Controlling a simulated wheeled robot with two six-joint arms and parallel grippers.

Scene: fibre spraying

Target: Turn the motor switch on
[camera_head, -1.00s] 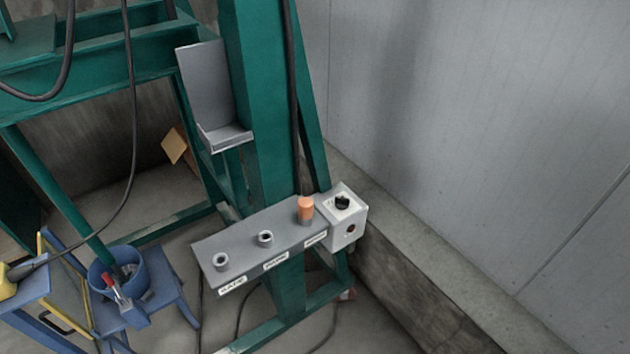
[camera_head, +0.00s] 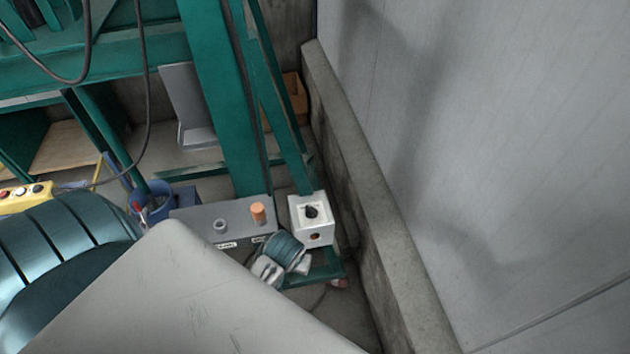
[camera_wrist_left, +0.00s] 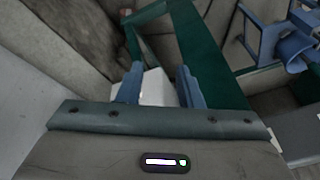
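The motor switch is a black knob (camera_head: 311,212) on the top of a white box (camera_head: 325,229) at the right end of the grey panel. A small reddish-brown round part shows on the box's front. My left arm comes in from the lower left, and its teal wrist (camera_head: 286,251) is just in front of and below the white box. In the left wrist view my left gripper (camera_wrist_left: 159,86) has its two blue fingers spread apart, with the white box (camera_wrist_left: 154,86) beyond and between them. The knob is not clear there. I cannot tell whether the fingers touch the box. My right gripper is not in view.
The grey panel (camera_head: 190,218) carries an orange peg (camera_head: 258,212) and a round socket (camera_head: 220,226). A green steel post (camera_head: 222,110) rises behind it. A concrete ledge (camera_head: 375,190) and grey wall stand at the right. A blue bucket (camera_head: 150,203) is at the left.

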